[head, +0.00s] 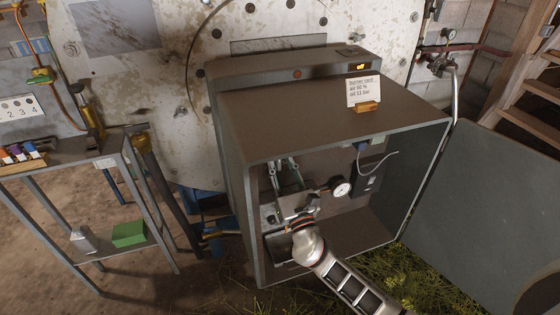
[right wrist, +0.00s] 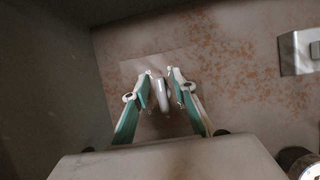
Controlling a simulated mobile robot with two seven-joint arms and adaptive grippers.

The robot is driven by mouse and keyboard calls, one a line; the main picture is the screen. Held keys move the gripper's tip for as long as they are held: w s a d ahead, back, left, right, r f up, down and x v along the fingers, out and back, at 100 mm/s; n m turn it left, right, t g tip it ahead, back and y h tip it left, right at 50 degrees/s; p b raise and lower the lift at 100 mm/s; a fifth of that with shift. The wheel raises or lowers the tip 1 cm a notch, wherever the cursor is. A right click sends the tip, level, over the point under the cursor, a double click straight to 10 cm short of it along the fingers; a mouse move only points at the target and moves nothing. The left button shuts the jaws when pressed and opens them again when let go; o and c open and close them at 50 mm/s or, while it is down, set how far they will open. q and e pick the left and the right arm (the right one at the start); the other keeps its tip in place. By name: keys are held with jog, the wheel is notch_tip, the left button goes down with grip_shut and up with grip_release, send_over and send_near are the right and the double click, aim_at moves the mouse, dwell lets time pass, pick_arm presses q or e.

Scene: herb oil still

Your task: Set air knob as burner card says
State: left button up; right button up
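The burner card (head: 362,92) stands in a wooden holder on top of the grey burner cabinet (head: 300,110) and reads air 60 %, oil 11 bar. My right gripper (head: 282,163) reaches into the open cabinet. In the right wrist view a pale, narrow knob (right wrist: 163,94), seemingly the air knob, sits on the back panel between the fingers of my right gripper (right wrist: 160,73). The fingers are part open, with small gaps seen beside the knob. The knob's scale cannot be made out. My left gripper is not in view.
A round gauge (head: 341,188) and a dark box with a cable (head: 368,178) are right of my gripper inside the cabinet. The cabinet walls enclose it. The open door (head: 480,200) is at right.

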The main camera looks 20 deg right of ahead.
grip_shut()
jog(key=m+h+b, duration=0.1)
jog(key=m, duration=0.1)
jog(key=f+m+h+b, duration=0.1)
jog(key=m+b, duration=0.1)
jog(key=shift+d, duration=0.1)
jog(key=shift+d+r+m+g+h+b, duration=0.1)
jog(key=shift+r+m+g+h+b, duration=0.15)
jog(key=shift+m+h, duration=0.55)
jog(key=shift+d+r+m+g+h+b, duration=0.15)
jog(key=shift+m+h+b, duration=0.15)
jog(key=shift+m, duration=0.9)
grip_release()
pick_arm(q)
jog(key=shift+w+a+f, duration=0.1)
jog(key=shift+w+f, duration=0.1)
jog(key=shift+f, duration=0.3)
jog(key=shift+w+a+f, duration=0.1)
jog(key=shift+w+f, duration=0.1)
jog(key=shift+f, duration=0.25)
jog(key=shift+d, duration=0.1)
